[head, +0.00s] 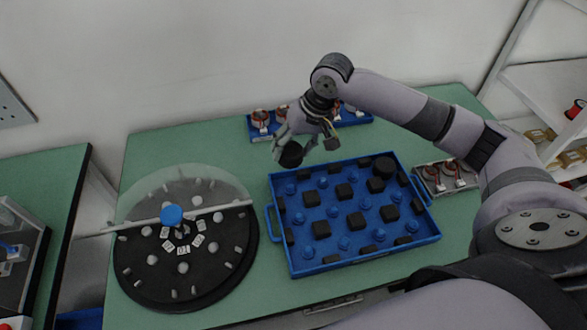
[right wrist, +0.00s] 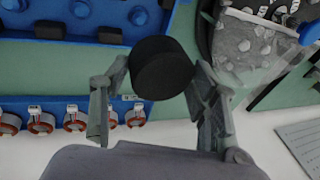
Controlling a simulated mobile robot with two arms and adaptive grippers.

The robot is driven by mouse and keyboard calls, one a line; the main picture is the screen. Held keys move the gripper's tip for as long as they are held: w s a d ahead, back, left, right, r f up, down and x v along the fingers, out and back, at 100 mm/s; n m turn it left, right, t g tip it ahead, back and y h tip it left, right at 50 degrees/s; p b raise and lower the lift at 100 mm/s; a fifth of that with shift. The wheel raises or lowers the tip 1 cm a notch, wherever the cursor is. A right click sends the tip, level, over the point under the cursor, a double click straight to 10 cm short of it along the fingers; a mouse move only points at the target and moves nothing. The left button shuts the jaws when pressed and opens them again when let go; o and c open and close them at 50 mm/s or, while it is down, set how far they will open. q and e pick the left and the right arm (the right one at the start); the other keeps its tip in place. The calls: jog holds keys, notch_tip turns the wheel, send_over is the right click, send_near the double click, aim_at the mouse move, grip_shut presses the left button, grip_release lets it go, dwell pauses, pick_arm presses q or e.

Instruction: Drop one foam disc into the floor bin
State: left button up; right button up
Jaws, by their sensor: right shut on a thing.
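My right gripper (head: 287,142) is shut on a black foam disc (head: 291,154), held in the air just past the back left corner of the blue tray. In the right wrist view the disc (right wrist: 162,68) sits between the two fingers. No floor bin shows in either view. My left gripper is not in view.
Left of the tray stands a round black turntable (head: 180,290) with a clear cover and blue knob. A blue rack (head: 262,134) of copper-wound stators lies behind. A grey tray (head: 446,178) of similar parts is at right. Green table (head: 150,145) is bare at back left.

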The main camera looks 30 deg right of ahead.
aim_at(293, 150)
notch_tip(293, 150, up, 6)
jog(key=shift+r, duration=0.15)
dwell(0.3)
